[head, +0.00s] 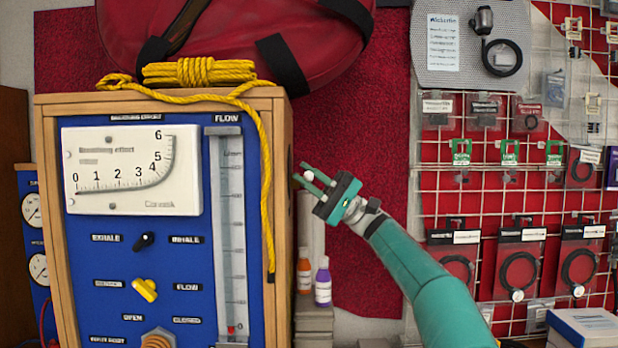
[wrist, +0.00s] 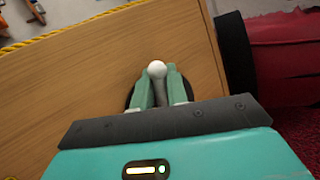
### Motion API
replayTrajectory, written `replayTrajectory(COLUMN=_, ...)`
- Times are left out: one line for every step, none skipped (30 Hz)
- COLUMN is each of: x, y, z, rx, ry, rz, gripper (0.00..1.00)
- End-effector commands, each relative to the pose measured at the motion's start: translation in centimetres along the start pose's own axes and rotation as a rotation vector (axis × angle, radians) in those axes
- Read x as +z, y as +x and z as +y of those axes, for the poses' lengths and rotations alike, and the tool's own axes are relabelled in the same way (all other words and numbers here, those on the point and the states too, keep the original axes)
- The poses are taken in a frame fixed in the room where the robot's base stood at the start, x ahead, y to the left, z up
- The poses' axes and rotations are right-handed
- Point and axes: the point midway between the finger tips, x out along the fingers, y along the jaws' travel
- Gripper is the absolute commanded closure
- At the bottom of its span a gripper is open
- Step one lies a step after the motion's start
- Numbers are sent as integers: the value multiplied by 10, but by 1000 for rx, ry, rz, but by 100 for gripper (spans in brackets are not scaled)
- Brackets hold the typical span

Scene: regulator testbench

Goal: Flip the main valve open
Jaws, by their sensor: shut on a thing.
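The main valve is a small lever with a white ball tip (wrist: 157,68) on the wooden side of the regulator testbench (head: 281,200). In the wrist view, the lever stands between the two green fingers of my gripper (wrist: 161,84), which is shut on it, with the ball showing just past the fingertips. A dark round base shows partly behind the fingers. In the head view, my gripper (head: 306,179) is at the right side of the bench, with the white ball (head: 308,175) at its fingertips. The lever's shaft and mount are mostly hidden there.
The blue bench front carries a gauge (head: 132,170), a flow tube (head: 230,230), a black knob (head: 144,241) and a yellow knob (head: 145,289). Yellow rope (head: 200,72) lies on top and hangs down the front. Orange and purple bottles (head: 323,282) stand below my gripper.

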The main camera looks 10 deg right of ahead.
Motion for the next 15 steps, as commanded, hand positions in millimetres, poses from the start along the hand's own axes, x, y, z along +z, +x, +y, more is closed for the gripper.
replayTrajectory(x=-2, y=0, z=1, rx=-1, ry=2, rz=4, gripper=100)
replayTrajectory(x=-2, y=0, z=1, rx=-1, ry=2, rz=4, gripper=100)
replayTrajectory(x=-2, y=0, z=1, rx=-1, ry=2, rz=4, gripper=100)
replayTrajectory(x=-2, y=0, z=1, rx=-1, ry=2, rz=4, gripper=100)
replayTrajectory(x=-2, y=0, z=1, rx=-1, ry=2, rz=4, gripper=100)
replayTrajectory(x=-2, y=0, z=1, rx=-1, ry=2, rz=4, gripper=81)
replayTrajectory(x=-2, y=0, z=1, rx=-1, ry=2, rz=4, gripper=76)
replayTrajectory(x=-1, y=0, z=1, rx=0, ry=3, rz=4, gripper=76)
replayTrajectory(x=-1, y=0, z=1, rx=0, ry=2, rz=3, gripper=76)
replayTrajectory(x=-1, y=0, z=1, rx=0, ry=2, rz=3, gripper=76)
replayTrajectory(x=-1, y=0, z=1, rx=0, ry=2, rz=3, gripper=76)
replayTrajectory(x=-1, y=0, z=1, rx=0, ry=2, rz=3, gripper=76)
replayTrajectory(x=-1, y=0, z=1, rx=0, ry=2, rz=3, gripper=76)
replayTrajectory(x=-1, y=0, z=0, rx=0, ry=2, rz=2, gripper=76)
replayTrajectory(x=-1, y=-1, z=0, rx=0, ry=2, rz=2, gripper=76)
